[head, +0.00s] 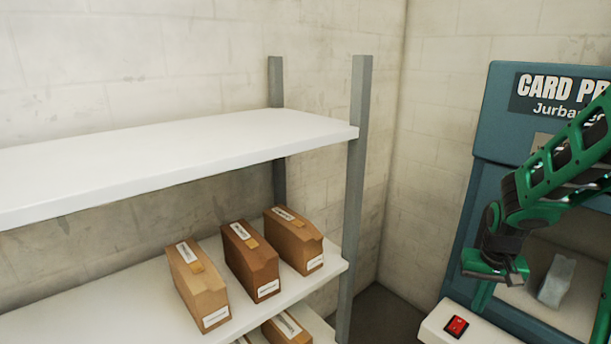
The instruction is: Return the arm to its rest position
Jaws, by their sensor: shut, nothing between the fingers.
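My green and black arm (562,155) reaches in from the right edge, in front of the teal machine (500,110) labelled "CARD PR…". The rest of the label is cut off by the frame and my arm. My gripper (500,270) hangs at the arm's lower left end, in front of the machine's lower opening. It is shut and holds nothing. It appears above the pale ledge with the red switch (456,326); whether it touches anything is unclear.
A white shelf unit (180,160) with grey posts (357,190) stands at left. Several brown boxes (250,260) sit on its lower shelves; the top shelf is bare. A clear, crumpled-looking piece (557,281) lies in the machine's opening. Open space separates shelf and machine.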

